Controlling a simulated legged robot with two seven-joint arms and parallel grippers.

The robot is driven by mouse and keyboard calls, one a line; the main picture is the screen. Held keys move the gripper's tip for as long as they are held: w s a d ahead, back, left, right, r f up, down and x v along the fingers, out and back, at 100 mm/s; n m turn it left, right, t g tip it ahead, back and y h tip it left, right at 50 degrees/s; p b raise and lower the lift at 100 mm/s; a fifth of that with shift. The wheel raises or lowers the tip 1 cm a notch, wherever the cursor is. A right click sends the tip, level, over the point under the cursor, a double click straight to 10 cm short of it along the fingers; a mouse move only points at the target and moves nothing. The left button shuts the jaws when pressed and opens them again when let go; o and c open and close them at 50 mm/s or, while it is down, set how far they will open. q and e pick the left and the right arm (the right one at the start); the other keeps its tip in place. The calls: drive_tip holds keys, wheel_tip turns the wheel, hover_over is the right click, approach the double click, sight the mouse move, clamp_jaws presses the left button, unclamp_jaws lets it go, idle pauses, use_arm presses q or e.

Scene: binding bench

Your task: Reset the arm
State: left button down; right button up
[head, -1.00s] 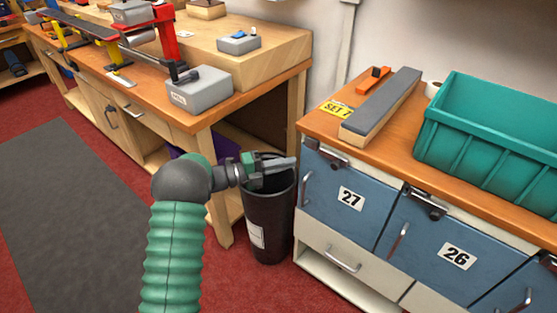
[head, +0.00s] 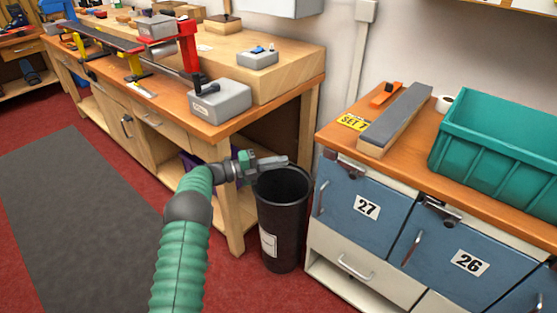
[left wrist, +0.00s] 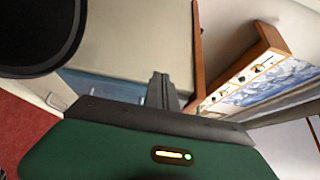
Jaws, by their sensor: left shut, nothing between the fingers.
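My left gripper (head: 268,162) is at the end of my green ribbed arm, in the middle of the head view. Its fingers are shut with nothing between them. It shows over the rear rim of the black waste bin (head: 282,222), pointing right toward the blue cabinet. In the left wrist view the shut fingers (left wrist: 161,90) point away from the camera, and the dark round bin rim fills the top left corner. My right gripper is in neither view.
A wooden workbench (head: 170,103) with clamps and grey blocks stands left of the bin. The cabinet (head: 365,200), with doors 27 and 26, stands right. On it are a teal crate (head: 490,155) and a long grey-topped block (head: 396,118). Red floor and a grey mat (head: 70,215) lie open at left.

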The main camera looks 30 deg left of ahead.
use_arm(q)
drive_tip(key=w+r+n+t+y, duration=0.4)
drive_tip(key=w+r+n+y, duration=0.15)
drive_tip(key=n+y, duration=0.5)
drive_tip(key=s+d+f+n+g+y, duration=0.1)
drive_tip(key=s+d+f+n+g, duration=0.4)
drive_tip(key=s, duration=0.8)
drive_tip(key=s+d+f+n+g+y, duration=0.1)
drive_tip(key=s+d+f+n+g, duration=0.4)
drive_tip(key=s, duration=0.8)
drive_tip(key=s+d+f+n+g+y, duration=0.1)
drive_tip(key=s+d+f+n+g, duration=0.45)
drive_tip(key=s, duration=0.75)
wheel_tip(320, 180, up, 29)
drive_tip(key=s+n+t+p, duration=0.1)
drive_tip(key=p, duration=2.8)
drive_tip(key=shift+s+a+r, duration=0.2)
drive_tip(key=shift+s+a, duration=0.1)
drive_tip(key=shift+a, duration=0.1)
